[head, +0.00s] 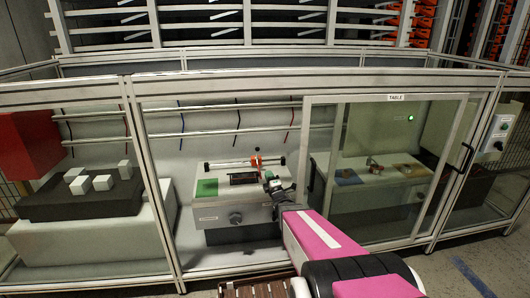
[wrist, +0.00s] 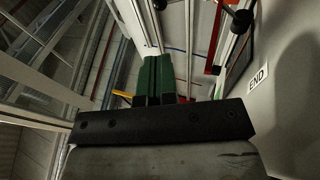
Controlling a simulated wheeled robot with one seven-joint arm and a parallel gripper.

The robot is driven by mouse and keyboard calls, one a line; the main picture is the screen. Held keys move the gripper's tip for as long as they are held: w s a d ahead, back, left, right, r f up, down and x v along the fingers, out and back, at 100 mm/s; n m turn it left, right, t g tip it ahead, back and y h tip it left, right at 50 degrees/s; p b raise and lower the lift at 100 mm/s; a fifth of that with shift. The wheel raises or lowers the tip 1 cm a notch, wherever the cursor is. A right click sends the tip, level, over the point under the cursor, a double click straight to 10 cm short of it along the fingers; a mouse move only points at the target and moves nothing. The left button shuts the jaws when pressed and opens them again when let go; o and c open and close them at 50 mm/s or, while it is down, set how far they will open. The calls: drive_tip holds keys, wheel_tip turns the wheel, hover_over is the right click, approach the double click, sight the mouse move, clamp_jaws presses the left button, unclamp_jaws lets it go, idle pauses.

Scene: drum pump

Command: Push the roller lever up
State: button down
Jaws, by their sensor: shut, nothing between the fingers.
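My gripper (head: 269,177) reaches over the grey-white bench unit (head: 240,210) in the middle bay. In the wrist view its dark green fingers (wrist: 154,75) are together, with nothing seen between them. A red-orange mechanism with a horizontal rail (head: 256,161) stands on the unit, just beyond and left of my gripper. The roller lever cannot be told apart clearly in the head view. In the wrist view a dark knob on an arm (wrist: 240,18) shows at the upper right, apart from the fingers; I cannot tell whether it belongs to the lever.
A panel marked END (wrist: 258,76) stands close on the right in the wrist view. The sliding glass door (head: 390,170) marked TABLE covers the right bay. A green pad (head: 207,188) lies on the unit. White cubes (head: 103,183) sit on a dark block at left.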

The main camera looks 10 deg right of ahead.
sight(258, 151)
drive_tip(key=shift+w+d, duration=0.1)
drive_tip(key=shift+w, duration=0.05)
drive_tip(key=x, duration=1.4)
drive_tip(key=shift+r, duration=0.1)
drive_tip(key=shift+r, duration=0.1)
drive_tip(key=shift+w+r+m+g, duration=0.1)
drive_tip(key=shift+w+r+g, duration=0.35)
drive_tip(key=shift+w, duration=0.35)
drive_tip(key=shift+w+r+m+g, duration=0.1)
drive_tip(key=shift+w+r+g, duration=0.3)
drive_tip(key=shift+w, duration=0.4)
drive_tip(key=shift+w+r+m+g, duration=0.1)
drive_tip(key=shift+w+r+g, duration=0.35)
drive_tip(key=shift+w, duration=0.35)
drive_tip(key=shift+w+r, duration=0.15)
drive_tip(key=shift+w, duration=0.1)
